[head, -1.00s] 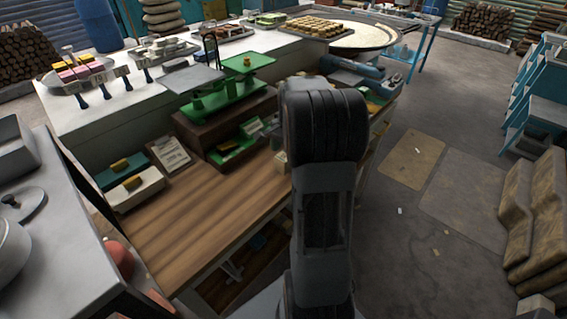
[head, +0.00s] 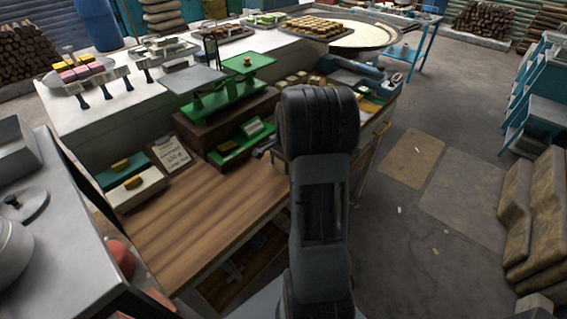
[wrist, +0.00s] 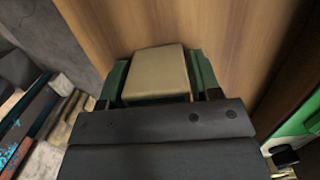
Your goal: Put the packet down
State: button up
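A tan, block-shaped packet (wrist: 156,72) sits between the two green fingers of my gripper (wrist: 160,80) in the wrist view. The fingers lie along its two sides, and the gripper looks shut on it. Brown wood shows beyond the packet; I cannot tell whether the packet touches it. In the head view the wooden worktop (head: 195,215) lies left of my arm. A small grey part of my gripper (head: 265,149) shows at the arm's left edge. My arm hides the packet in that view.
A green scale (head: 225,95) stands on a dark box behind the worktop. A green tray (head: 240,143), a clipboard (head: 172,155), a teal box (head: 122,170) and a white box (head: 137,188) line the back. The front and middle of the worktop are clear. Small blocks (head: 298,78) lie behind my arm.

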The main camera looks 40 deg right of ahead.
jog(key=c, duration=0.7)
jog(key=shift+r, duration=0.15)
